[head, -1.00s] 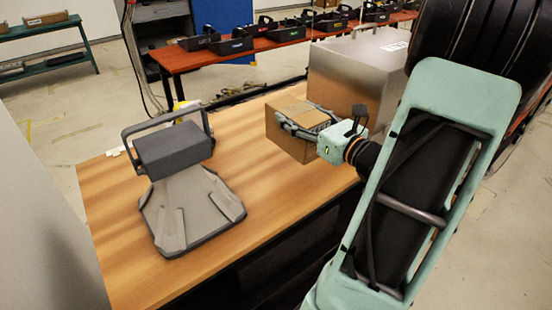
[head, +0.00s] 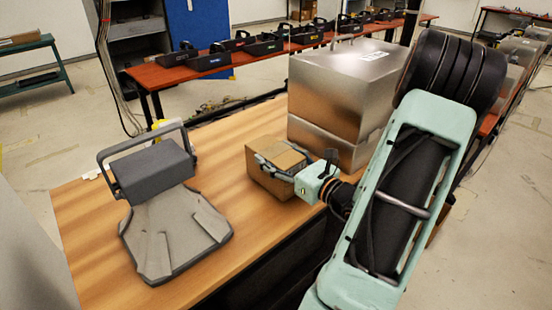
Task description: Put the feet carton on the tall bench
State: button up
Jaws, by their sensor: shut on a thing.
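A brown cardboard carton (head: 267,153) is in the middle of the head view, at or just above the wooden bench top (head: 215,168). I cannot read its label, nor tell for sure whether its base touches the wood. My gripper (head: 280,158) is shut on the carton from the right, its dark fingers along the carton's upper sides. I cannot tell from this view whether this wooden bench is the tall one.
A grey device with a handle (head: 155,170) stands on the left of the bench. A large metal box (head: 340,90) stands close behind and right of the carton. A red-brown table (head: 185,73) with several black trays is farther back. Bare wood lies between device and carton.

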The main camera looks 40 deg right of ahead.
aim_at(295, 171)
jog(key=shift+f, duration=0.35)
jog(key=o, duration=1.7)
jog(key=shift+f, duration=0.15)
jog(key=s, duration=0.8)
jog(key=s+d+b, duration=0.1)
jog(key=s, duration=0.3)
jog(key=shift+a, duration=0.15)
